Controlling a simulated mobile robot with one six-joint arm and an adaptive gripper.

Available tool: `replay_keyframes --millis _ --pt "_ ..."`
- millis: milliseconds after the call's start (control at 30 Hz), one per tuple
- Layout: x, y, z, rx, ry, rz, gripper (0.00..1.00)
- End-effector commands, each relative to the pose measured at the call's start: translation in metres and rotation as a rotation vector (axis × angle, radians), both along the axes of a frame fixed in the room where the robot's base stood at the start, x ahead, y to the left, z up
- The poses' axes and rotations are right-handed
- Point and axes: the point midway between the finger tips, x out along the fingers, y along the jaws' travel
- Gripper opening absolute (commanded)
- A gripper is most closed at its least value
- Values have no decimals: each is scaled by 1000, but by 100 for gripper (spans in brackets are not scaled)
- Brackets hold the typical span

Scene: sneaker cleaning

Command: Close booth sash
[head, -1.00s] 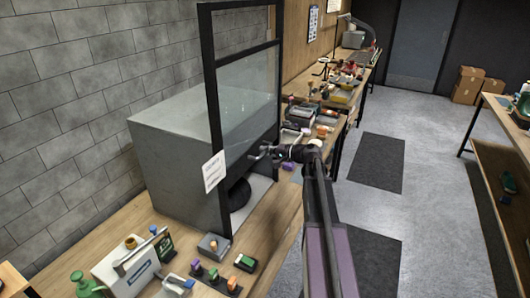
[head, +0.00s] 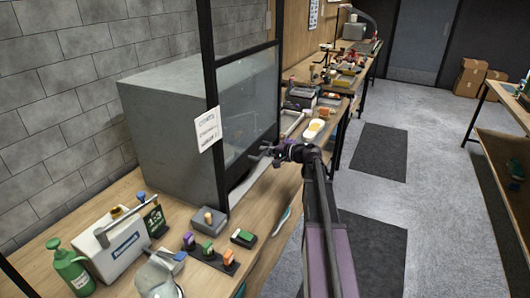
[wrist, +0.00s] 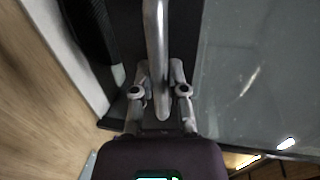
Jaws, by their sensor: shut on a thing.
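The booth (head: 160,135) is a grey box on the bench with a black upright frame on its front. Its sash (head: 250,95) is a clear glass panel with a black top rail, now low in the frame. In the wrist view, the sash glass (wrist: 255,70) fills the right side. A metal bar handle (wrist: 156,45) runs down between the fingers. My gripper (head: 266,155) is at the sash's lower part, and in the wrist view my gripper (wrist: 159,95) is shut on this handle.
A paper notice (head: 208,129) hangs on the frame's left post. A white case (head: 112,243), a green bottle (head: 68,268) and a rack of colored-handled brushes (head: 209,252) stand on the bench at front left. Floor at right is clear around dark mats (head: 378,150).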

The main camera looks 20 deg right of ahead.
Motion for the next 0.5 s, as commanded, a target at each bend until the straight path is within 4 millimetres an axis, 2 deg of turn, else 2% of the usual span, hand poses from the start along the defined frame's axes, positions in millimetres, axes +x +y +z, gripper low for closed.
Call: replay_keyframes --millis 33,500 --pt "0 0 -16 -1 0 1 0" --pt "0 1 -82 -1 0 1 0"
